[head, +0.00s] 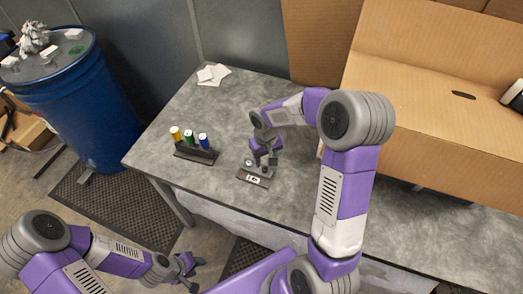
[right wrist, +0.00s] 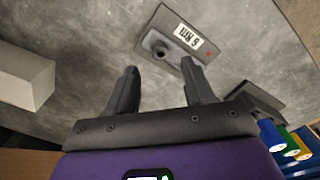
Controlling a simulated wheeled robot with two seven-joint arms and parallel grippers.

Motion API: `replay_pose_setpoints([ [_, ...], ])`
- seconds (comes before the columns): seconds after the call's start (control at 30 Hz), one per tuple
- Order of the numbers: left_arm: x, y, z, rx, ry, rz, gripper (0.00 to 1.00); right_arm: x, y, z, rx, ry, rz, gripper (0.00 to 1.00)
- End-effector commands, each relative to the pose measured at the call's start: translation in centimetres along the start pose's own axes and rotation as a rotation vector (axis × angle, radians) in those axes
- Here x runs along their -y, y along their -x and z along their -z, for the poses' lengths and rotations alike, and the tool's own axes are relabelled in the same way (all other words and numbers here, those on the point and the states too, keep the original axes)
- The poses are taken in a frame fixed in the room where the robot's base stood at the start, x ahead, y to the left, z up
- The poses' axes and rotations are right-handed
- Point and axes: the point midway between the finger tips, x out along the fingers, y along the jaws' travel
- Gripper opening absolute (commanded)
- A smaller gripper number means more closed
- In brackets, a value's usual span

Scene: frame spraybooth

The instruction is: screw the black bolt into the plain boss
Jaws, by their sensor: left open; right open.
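A dark plate with a white label (head: 254,179) lies on the table; it also shows in the right wrist view (right wrist: 168,20). A short dark round piece (right wrist: 160,48) stands on it; I cannot tell whether this is the plain boss alone or has the black bolt in it. I cannot make out a separate black bolt. My right gripper (head: 264,160) is over the plate, its fingers apart and nothing visible between them; in the right wrist view (right wrist: 160,70) the round piece shows just beyond the fingertips. My left gripper (head: 190,270) is open and empty, off the table's front edge.
A dark rack (head: 195,154) with yellow, green and blue cylinders stands left of the plate. White sheets (head: 213,75) lie at the back left. Cardboard (head: 430,130) stands at the right. A blue drum (head: 75,100) is left of the table.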

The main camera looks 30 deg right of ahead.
Motion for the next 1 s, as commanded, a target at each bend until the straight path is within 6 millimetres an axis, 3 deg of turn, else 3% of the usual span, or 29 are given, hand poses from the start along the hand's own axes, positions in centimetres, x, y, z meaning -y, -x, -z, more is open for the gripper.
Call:
replay_pose_setpoints([
  [0.1, 0.1, -0.3, 0.1, -0.002, 0.000, 0.000, 0.43, 0.0, -2.2, -0.1, 0.006, 0.001, 0.001, 0.53],
  [0.3, 0.2, -0.5, 0.1, -0.002, 0.000, 0.000, 0.43, 0.0, -4.7, -0.1, 0.004, 0.000, 0.001, 0.53],
  [0.7, 0.2, -0.6, 0.1, -0.002, 0.000, 0.000, 0.43, 0.1, -5.6, -0.1, 0.001, 0.000, 0.002, 0.53],
  [0.77, 0.2, -0.6, 0.1, -0.002, 0.000, 0.000, 0.43, 0.1, -5.6, 0.0, 0.001, 0.001, 0.002, 0.46],
  [1.0, 0.2, -0.6, 0.1, -0.002, 0.000, 0.000, 0.43, 0.1, -5.6, 0.0, 0.001, 0.001, 0.002, 0.10],
])
